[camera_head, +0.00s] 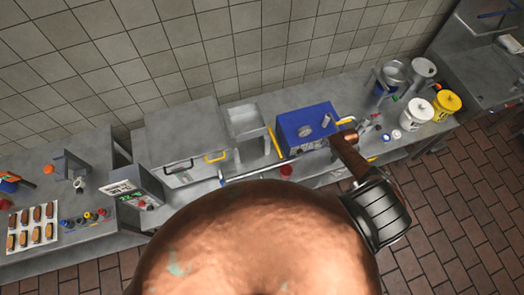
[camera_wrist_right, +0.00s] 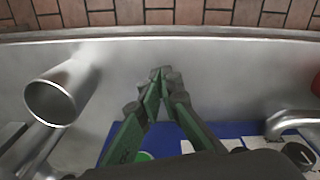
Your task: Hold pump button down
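The blue pump machine (camera_head: 300,119) stands on the steel counter at the centre right of the head view. In the head view, my right arm comes down to the machine's right side. My left gripper is not in view.
A metal tube (camera_wrist_right: 62,95) stands left of my fingers in the wrist view. A black knob (camera_wrist_right: 298,155) and bent pipe (camera_wrist_right: 292,120) are at the right. White (camera_head: 416,112) and yellow (camera_head: 445,105) buckets stand at the counter's right end.

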